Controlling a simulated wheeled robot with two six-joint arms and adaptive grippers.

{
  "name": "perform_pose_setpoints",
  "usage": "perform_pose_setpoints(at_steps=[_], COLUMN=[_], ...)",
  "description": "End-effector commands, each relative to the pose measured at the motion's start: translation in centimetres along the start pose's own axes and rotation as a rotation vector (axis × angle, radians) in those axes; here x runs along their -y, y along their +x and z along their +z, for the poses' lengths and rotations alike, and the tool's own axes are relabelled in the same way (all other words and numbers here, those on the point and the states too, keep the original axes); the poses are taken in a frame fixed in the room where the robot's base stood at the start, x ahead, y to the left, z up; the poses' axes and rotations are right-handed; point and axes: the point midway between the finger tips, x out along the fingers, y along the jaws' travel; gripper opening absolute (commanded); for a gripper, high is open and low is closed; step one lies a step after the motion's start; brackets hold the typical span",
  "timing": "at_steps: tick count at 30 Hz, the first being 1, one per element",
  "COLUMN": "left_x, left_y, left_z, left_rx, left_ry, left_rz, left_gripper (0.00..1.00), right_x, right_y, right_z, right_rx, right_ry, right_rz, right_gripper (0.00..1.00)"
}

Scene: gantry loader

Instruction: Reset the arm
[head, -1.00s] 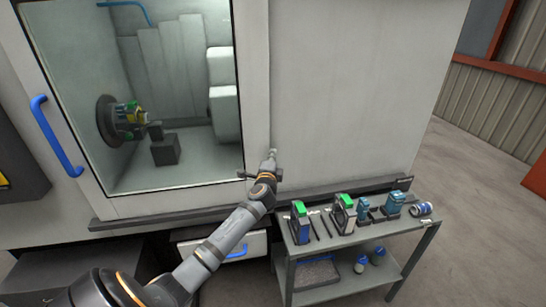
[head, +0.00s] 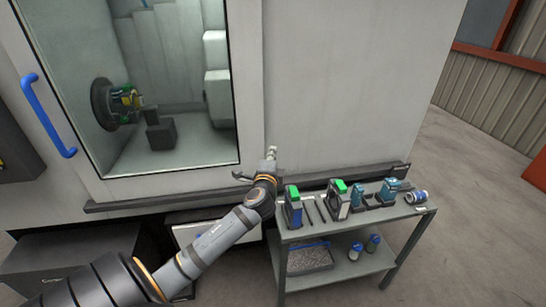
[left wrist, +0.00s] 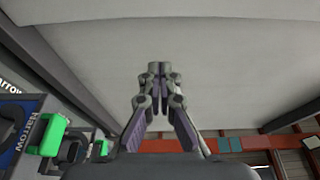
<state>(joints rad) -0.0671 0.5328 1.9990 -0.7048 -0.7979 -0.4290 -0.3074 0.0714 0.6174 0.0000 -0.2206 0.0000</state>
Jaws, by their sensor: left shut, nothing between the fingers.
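My left gripper (head: 272,152) is in front of the machine's white front panel, just right of the window and above the left end of the side table. In the left wrist view its fingers (left wrist: 158,68) are together with nothing between them, and the pale panel fills the space beyond. My left arm reaches in from the bottom left of the head view. My right gripper is in neither view.
A grey side table (head: 408,211) holds green-topped holders (head: 293,207), blue-grey parts and a can (head: 416,197). Its lower shelf carries a tray (head: 309,258) and small bottles. The machine window (head: 185,160) shows a chuck (head: 107,103); a blue handle (head: 49,115) is left. Floor at right is clear.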

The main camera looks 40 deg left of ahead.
Motion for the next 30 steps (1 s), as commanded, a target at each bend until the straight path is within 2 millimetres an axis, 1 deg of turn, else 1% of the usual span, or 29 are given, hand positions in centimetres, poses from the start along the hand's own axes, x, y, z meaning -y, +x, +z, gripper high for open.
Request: perform_pose_setpoints(at_steps=[2, 9, 13, 14, 16, 17, 20, 21, 23, 24, 26, 27, 29, 30], left_x=[0.0, 0.1, -0.1, -0.4, -2.3, -3.7, -10.9, -14.5, -19.9, -23.4, -28.4, -31.7, -36.4, -39.4], left_y=[-0.4, -0.5, -0.5, -0.4, -0.2, 0.0, 0.1, -0.1, -1.0, -1.9, -3.7, -5.2, -7.7, -9.7], left_z=[0.0, 0.0, 0.0, 0.0, 0.2, 0.4, 1.3, 1.7, 2.5, 3.0, 3.7, 4.2, 5.0, 5.4], left_rx=[-0.001, 0.000, 0.000, 0.000, 0.002, 0.004, 0.013, 0.021, 0.036, 0.049, 0.073, 0.092, 0.125, 0.151], left_ry=[0.000, 0.000, -0.001, -0.002, -0.013, -0.021, -0.071, -0.100, -0.146, -0.179, -0.232, -0.267, -0.321, -0.359], left_rz=[0.000, 0.000, 0.002, 0.008, 0.044, 0.071, 0.207, 0.273, 0.373, 0.438, 0.532, 0.593, 0.683, 0.740], left_gripper=[0.00, 0.00, 0.00, 0.00, 0.00, 0.00, 0.00, 0.00, 0.00, 0.00, 0.00, 0.00, 0.00, 0.00], right_x=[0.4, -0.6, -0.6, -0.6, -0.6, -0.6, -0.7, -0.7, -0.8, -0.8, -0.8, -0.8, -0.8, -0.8], right_y=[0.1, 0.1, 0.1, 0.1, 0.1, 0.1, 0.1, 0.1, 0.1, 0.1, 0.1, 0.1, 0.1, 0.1], right_z=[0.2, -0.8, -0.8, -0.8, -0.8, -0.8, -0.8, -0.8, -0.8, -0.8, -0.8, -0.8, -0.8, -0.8], right_rx=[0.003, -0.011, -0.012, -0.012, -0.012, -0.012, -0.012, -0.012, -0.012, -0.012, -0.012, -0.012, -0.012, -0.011], right_ry=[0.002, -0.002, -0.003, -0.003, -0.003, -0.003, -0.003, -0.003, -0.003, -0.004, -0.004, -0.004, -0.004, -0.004], right_rz=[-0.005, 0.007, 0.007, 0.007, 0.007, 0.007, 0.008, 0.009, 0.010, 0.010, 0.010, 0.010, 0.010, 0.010], right_gripper=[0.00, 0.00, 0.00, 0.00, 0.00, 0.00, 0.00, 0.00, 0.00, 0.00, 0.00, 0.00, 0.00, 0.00])
